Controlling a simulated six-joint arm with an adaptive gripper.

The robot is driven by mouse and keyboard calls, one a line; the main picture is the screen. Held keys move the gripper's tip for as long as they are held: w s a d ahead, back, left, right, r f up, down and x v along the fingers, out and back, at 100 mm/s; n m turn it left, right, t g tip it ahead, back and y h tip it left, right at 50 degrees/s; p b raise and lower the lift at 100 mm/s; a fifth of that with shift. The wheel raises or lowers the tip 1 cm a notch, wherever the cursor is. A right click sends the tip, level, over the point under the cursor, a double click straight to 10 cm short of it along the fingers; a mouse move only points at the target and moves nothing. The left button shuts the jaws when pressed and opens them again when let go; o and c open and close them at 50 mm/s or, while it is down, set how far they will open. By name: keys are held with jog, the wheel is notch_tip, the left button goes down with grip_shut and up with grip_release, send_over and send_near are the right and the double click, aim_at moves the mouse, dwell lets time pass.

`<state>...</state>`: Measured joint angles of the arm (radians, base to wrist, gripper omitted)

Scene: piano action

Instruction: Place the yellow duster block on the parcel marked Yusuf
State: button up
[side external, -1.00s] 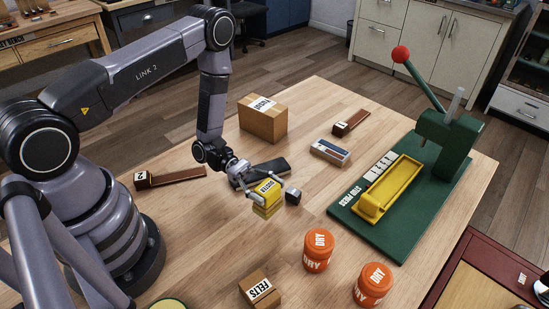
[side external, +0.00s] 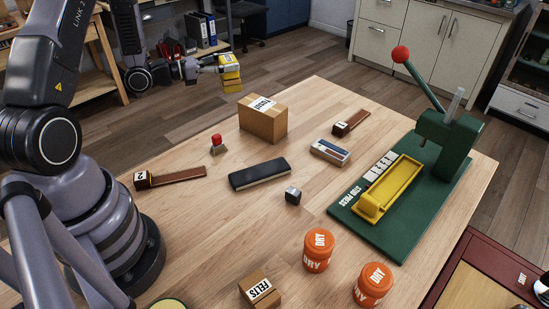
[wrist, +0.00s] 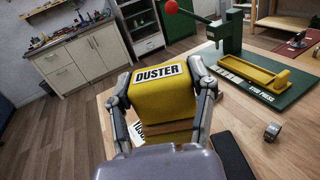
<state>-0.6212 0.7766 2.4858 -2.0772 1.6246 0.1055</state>
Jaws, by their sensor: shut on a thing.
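My gripper (side external: 222,66) is shut on the yellow duster block (side external: 231,82). It holds the block raised in the air, just above and to the left of the parcel in the side view. In the wrist view the block (wrist: 163,98), labelled DUSTER, sits between both fingers of my gripper (wrist: 163,84). The parcel marked Yusuf (side external: 262,123) is a brown cardboard box at the back of the table, with a white label and nothing on its top. In the wrist view the block mostly hides it; part of its label (wrist: 138,130) shows below.
Near the parcel are a red-topped piece (side external: 218,145), a black bar (side external: 260,174), a grey-blue block (side external: 330,151) and a small metal cube (side external: 293,196). A green stud press (side external: 440,190) stands right. Orange DRY tubs (side external: 318,250) and a FELTS box (side external: 260,291) are in front.

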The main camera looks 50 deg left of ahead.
jog(key=shift+n+y, duration=0.3)
jog(key=shift+y, duration=0.1)
jog(key=w+a+f, duration=0.1)
jog(key=w+f, duration=0.2)
jog(key=w, duration=0.1)
jog(key=w+a+f, duration=0.1)
jog(key=w+f, duration=0.2)
jog(key=w, duration=0.2)
jog(key=w+a+f, duration=0.2)
jog(key=w+f, duration=0.1)
jog(key=w, duration=0.1)
jog(key=shift+w+f, duration=0.1)
jog(key=shift+w, duration=0.1)
jog(key=shift+w+f, duration=0.1)
jog(key=shift+f, duration=1.5)
jog(key=shift+f, duration=0.1)
jog(key=o, duration=1.2)
